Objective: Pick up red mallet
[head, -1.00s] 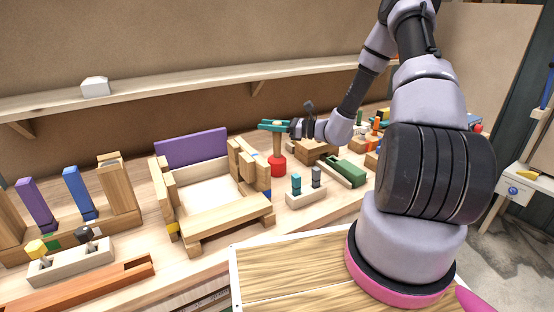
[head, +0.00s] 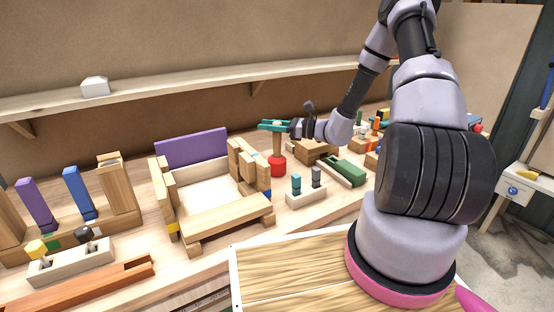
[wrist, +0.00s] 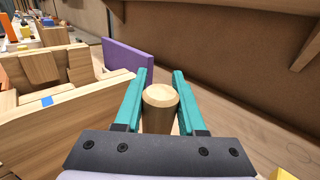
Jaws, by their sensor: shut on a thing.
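The red mallet stands upright on the workbench with its red head (head: 278,166) down and its wooden handle (head: 277,142) pointing up. My gripper (head: 274,125), with teal fingers, is shut on the upper end of the handle. In the wrist view the round top of the handle (wrist: 160,97) sits between the two teal fingers of my gripper (wrist: 159,100). The red head is hidden in the wrist view. In the head view the head appears to be at bench level; I cannot tell whether it touches the bench.
A wooden box-like frame (head: 216,219) with a purple panel (head: 191,148) stands close to the left of the mallet. A small block with teal and grey pegs (head: 306,197) is in front, and a green piece (head: 349,172) lies to the right. A shelf (head: 190,90) runs along the wall behind.

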